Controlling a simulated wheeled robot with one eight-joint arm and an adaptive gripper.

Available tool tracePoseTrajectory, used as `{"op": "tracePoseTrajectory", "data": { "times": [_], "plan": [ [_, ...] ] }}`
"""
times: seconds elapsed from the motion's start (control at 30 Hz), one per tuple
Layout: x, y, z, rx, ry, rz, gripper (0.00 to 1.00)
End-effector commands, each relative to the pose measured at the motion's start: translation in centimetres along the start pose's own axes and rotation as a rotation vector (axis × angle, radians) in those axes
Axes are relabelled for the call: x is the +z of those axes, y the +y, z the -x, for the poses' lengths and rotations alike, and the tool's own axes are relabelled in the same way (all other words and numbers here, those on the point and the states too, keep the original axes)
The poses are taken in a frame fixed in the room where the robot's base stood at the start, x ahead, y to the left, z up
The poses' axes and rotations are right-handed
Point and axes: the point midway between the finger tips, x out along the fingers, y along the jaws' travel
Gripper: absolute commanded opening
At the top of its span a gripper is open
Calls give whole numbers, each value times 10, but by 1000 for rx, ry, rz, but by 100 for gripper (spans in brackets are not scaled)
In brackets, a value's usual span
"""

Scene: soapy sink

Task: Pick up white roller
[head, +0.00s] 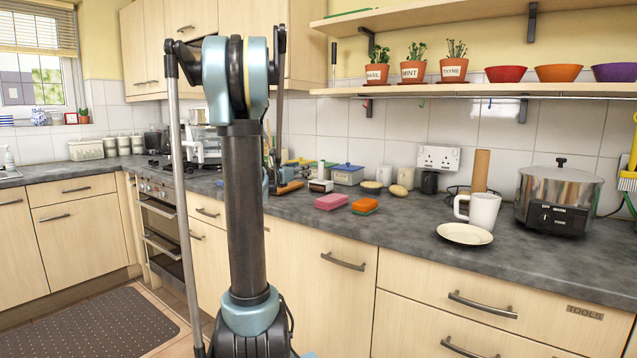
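I cannot clearly make out a white roller. A small white piece (321,185) with a dark reddish-brown top lies on the worktop near the middle, and a short white upright shape (321,169) shows at it. I cannot tell whether either is the roller. My arm rises in front of the camera and comes down behind its own column. My gripper (284,184) seems to be low over the worktop, left of the white piece. It is small and partly hidden by my arm, so its fingers and anything between them cannot be made out.
A pink sponge (331,202) and an orange sponge (365,206) lie in front. A blue box (348,174) stands behind. A white mug (479,211), a plate (465,234) and a steel cooker (559,198) are on the right. A shelf (470,90) overhangs the worktop (400,225).

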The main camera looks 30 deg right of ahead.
Motion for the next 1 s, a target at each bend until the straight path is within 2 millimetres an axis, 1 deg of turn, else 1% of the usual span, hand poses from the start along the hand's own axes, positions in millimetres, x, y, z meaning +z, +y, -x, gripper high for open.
{"op": "tracePoseTrajectory", "data": {
  "times": [0.03, 0.3, 0.5, 0.6, 0.87, 1.0],
  "plan": [
    [0, 1, -9, -1, 0, -1, 43],
    [0, 3, -55, 3, 1, -3, 43],
    [0, 5, -85, 5, 1, -3, 43],
    [0, 5, -94, 7, 1, -4, 43],
    [0, 4, -106, 5, 1, -4, 43],
    [1, 2, -122, 6, 2, -4, 43]
  ]
}}
